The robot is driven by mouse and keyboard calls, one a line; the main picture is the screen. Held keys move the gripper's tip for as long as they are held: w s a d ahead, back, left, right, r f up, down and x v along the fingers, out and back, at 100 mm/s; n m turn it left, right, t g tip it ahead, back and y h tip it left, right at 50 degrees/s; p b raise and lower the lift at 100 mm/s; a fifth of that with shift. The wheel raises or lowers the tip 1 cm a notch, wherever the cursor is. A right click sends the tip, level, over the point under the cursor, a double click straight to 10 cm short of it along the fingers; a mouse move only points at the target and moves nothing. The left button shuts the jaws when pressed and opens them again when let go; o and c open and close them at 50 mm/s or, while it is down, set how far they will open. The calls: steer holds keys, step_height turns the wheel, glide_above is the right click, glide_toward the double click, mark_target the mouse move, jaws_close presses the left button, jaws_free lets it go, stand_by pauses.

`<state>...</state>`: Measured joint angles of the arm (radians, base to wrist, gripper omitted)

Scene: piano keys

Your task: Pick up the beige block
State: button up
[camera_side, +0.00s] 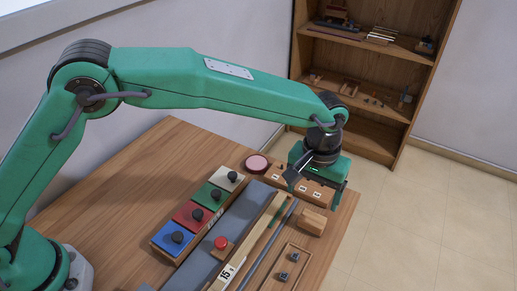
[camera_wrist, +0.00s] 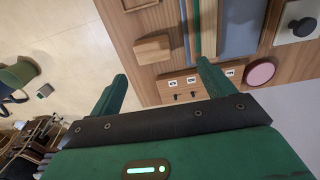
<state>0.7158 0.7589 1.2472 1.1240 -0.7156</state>
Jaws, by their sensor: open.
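The beige block (camera_side: 312,221) is a small wooden block on the right part of the table in the side view. It also shows in the wrist view (camera_wrist: 152,49), lying flat on the table beyond my fingertips. My gripper (camera_side: 318,190) hangs above the table's far right end, behind the block in the side view and apart from it. In the wrist view my gripper (camera_wrist: 162,70) has its two green fingers spread wide with nothing between them. The block lies up and a little left of the midpoint between the fingertips there.
A wooden strip with labelled hooks (camera_wrist: 190,88) lies close to the fingers. A pink disc (camera_side: 257,163), a row of coloured knob panels (camera_side: 198,214), a grey strip with a red button (camera_side: 221,243), long rods and a small tray (camera_side: 287,268) surround the block.

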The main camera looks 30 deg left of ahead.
mark_target(313, 218)
steer(key=shift+s+d+f, duration=0.15)
steer(key=shift+d+f, duration=0.4)
steer(key=shift+f, duration=1.35)
steer(key=shift+d+f, duration=0.1)
steer(key=shift+f, duration=2.5)
steer(key=c, duration=1.1)
